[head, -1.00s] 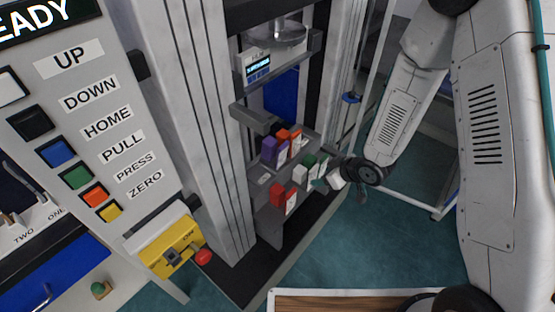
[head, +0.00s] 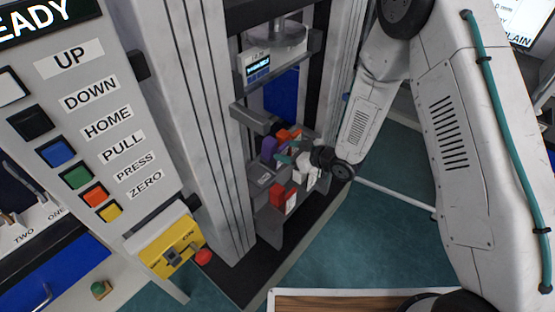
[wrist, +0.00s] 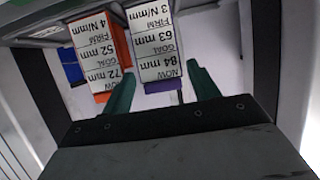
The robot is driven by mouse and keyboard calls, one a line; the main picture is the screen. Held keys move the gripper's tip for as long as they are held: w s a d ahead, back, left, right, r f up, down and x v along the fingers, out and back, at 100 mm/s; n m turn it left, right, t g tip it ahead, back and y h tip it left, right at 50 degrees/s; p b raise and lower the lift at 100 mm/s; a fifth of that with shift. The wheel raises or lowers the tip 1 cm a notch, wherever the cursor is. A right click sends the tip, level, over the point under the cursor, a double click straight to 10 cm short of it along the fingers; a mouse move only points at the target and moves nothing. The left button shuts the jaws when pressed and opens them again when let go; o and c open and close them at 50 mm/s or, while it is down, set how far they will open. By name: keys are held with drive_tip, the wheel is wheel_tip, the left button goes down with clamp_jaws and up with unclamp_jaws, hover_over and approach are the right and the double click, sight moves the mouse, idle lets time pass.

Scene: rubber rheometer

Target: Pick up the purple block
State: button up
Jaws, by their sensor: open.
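The purple block (head: 268,149) stands on the grey shelf of the machine, left of an orange-red block (head: 284,135). In the wrist view the purple block (wrist: 163,87) shows its lower edge below a white label card reading 84 mm, 63 mm and 3 N/mm. My gripper (wrist: 160,74) is open, with one green finger on each side of that card. The left finger lies near the gap between the purple and orange blocks. No contact with the purple block is visible. In the head view my gripper (head: 288,155) is at the shelf, close to the purple block.
The orange block (wrist: 103,97) with its own card is close left of my fingers in the wrist view. A red block (head: 278,194) sits lower at the front. White and green blocks are partly hidden behind my wrist. The machine column (head: 215,130) stands to the left.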

drive_tip(key=shift+w+a, duration=0.1)
drive_tip(key=shift+a, duration=0.05)
drive_tip(key=c, duration=1.2)
drive_tip(key=shift+c, duration=0.2)
